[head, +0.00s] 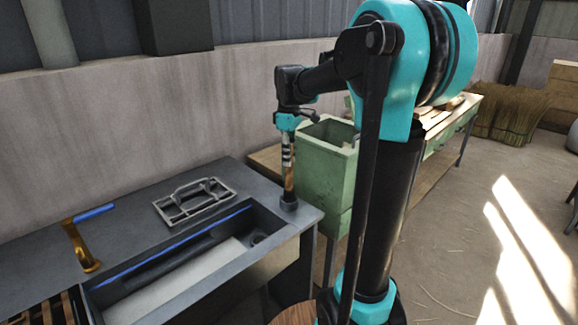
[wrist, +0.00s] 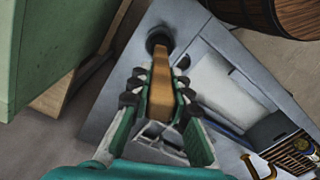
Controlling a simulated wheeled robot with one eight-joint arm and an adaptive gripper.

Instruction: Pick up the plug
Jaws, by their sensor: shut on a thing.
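The plug has a brown, wood-like shaft and a dark round end; in the head view (head: 289,187) it is upright at the right corner of the grey sink counter (head: 140,190). Its dark end is at the counter top, and I cannot tell whether it touches. My gripper (head: 288,160) points down over it and is shut on the shaft. In the wrist view, the shaft of the plug (wrist: 160,95) runs between the fingers of my gripper (wrist: 160,80), with the dark end beyond the fingertips. The upper shaft is partly hidden by the fingers.
A sunken basin (head: 160,290) lies left of the plug, with a dark round fitting near its right end. A grey metal rack (head: 193,201) and a brass tap (head: 80,247) with a blue lever are on the counter. A green box (head: 325,175) stands close right of my gripper.

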